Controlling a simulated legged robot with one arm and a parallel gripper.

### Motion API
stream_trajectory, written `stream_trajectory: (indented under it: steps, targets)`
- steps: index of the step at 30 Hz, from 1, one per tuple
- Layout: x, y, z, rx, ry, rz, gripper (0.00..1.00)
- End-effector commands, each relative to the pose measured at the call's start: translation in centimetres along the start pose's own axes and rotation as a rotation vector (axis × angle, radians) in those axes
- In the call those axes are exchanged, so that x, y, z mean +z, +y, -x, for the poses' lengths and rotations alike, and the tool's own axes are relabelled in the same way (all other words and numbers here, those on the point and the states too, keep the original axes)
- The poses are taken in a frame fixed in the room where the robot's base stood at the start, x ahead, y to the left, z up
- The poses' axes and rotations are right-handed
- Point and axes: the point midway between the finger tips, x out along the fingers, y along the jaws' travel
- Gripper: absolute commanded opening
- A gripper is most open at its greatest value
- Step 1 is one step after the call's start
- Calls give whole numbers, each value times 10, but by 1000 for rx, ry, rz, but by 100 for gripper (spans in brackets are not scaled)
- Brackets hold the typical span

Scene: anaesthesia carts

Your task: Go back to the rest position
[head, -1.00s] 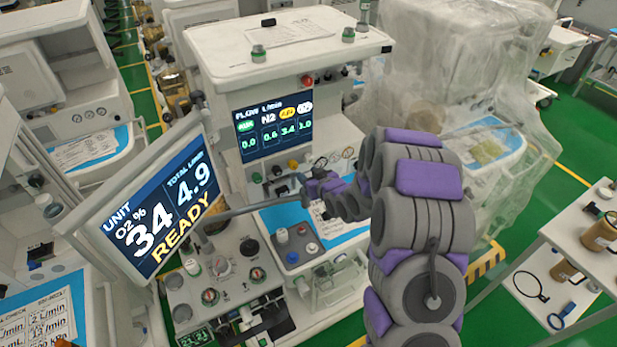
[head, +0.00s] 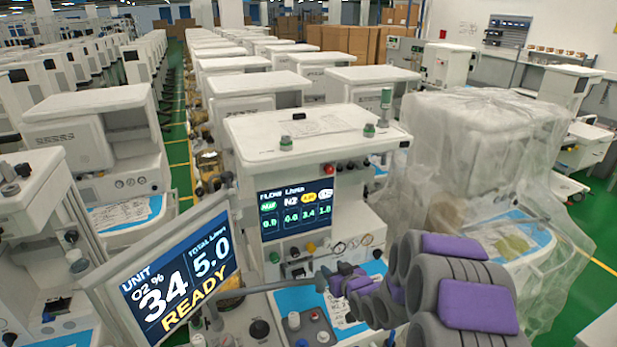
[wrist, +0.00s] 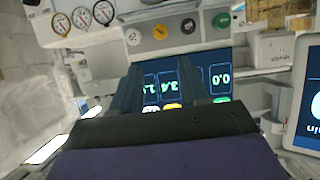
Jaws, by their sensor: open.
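My gripper (head: 325,280) is at the end of my grey and purple arm, in front of the middle anaesthesia cart (head: 240,128), below its flow screen (head: 296,208). In the wrist view my gripper (wrist: 160,82) shows two dark fingers apart with nothing held between them. Behind them the flow screen (wrist: 172,88) appears upside down, with the round knobs (wrist: 160,31) and gauges (wrist: 81,18) above it. I cannot tell whether the fingertips touch the cart.
A tilted monitor (head: 178,275) reading 34 and 5.0 READY stands left of my gripper on a grey support arm. A plastic-covered cart (head: 490,150) is to the right. Rows of carts fill the back. Green floor (head: 178,150) shows in the left aisle.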

Motion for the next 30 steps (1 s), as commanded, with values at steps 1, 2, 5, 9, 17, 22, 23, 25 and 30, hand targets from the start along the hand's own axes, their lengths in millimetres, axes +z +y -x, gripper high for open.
stream_trajectory:
  steps: [1,2,5,9,17,22,23,25,30]
  targets:
    - [-1,1,2,5,-11,3,44]
    - [0,1,4,10,-26,6,44]
    - [1,3,17,34,-98,18,44]
    - [8,7,49,85,-248,25,44]
    - [26,4,130,174,-531,-9,44]
    - [43,-10,196,213,-713,-58,44]
    - [46,-14,208,218,-743,-69,44]
    - [55,-23,238,227,-817,-94,44]
    - [77,-53,312,231,-996,-166,44]
